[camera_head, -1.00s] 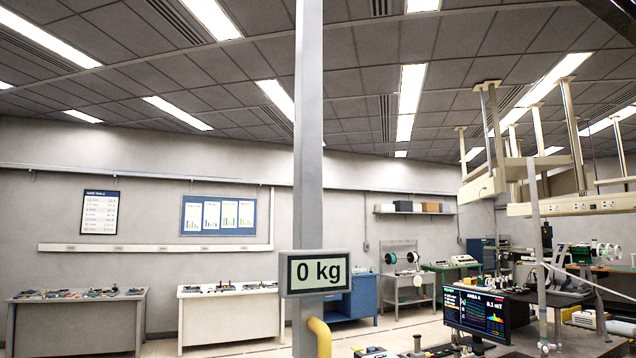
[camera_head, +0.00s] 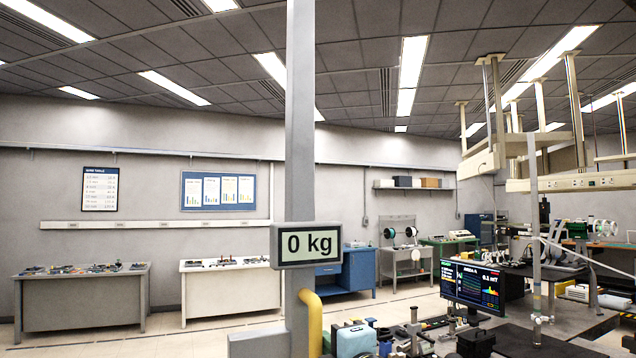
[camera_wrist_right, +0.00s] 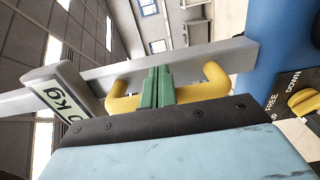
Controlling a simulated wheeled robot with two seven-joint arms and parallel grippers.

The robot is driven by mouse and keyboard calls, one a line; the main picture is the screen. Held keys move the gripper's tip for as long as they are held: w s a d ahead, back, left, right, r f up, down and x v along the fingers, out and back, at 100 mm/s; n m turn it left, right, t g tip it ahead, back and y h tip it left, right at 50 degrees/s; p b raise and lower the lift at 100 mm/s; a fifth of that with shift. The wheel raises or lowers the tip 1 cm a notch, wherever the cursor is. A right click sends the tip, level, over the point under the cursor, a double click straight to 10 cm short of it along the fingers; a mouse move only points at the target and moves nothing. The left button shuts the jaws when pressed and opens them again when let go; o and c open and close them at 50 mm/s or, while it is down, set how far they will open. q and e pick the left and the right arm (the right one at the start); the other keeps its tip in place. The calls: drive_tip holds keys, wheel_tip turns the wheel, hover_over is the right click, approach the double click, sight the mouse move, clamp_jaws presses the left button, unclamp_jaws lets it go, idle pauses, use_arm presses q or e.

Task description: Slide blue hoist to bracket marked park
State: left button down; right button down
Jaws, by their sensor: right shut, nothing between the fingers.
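The grey upright post (camera_head: 300,120) carries a display reading 0 kg (camera_head: 306,245) and a yellow handle (camera_head: 314,318). In the right wrist view, the yellow handle (camera_wrist_right: 205,88) is fixed to the post, beside a large blue body (camera_wrist_right: 280,60), which looks like the blue hoist, with a yellow knob marked FREE, UP and DOWN. My right gripper (camera_head: 352,338) shows as a light blue block just right of the handle. Its green fingers (camera_wrist_right: 155,87) are shut and empty, overlapping the handle; contact is unclear. The left gripper and a bracket marked park are not in view.
A monitor (camera_head: 473,287) and a dark bench with equipment stand at the right. Benches with small parts line the back wall, with a blue cabinet (camera_head: 360,270) there. Beige overhead frames (camera_head: 515,160) hang at the upper right. Open floor shows at left.

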use_arm(q)
drive_tip(key=shift+a, duration=0.1)
use_arm(e)
drive_tip(key=shift+s+a, duration=0.75)
drive_tip(key=shift+a, duration=0.95)
drive_tip(key=shift+s+a, duration=0.8)
drive_tip(key=shift+a, duration=0.85)
drive_tip(key=shift+s+a, duration=0.75)
drive_tip(key=shift+a, duration=0.95)
use_arm(q)
drive_tip(key=shift+f+b, duration=0.4)
use_arm(e)
drive_tip(key=s+a, duration=0.2)
drive_tip(key=a, duration=0.4)
drive_tip(key=s+a, duration=0.3)
drive_tip(key=a, duration=0.4)
drive_tip(key=shift+s, duration=0.35)
drive_tip(key=shift+d, duration=0.1)
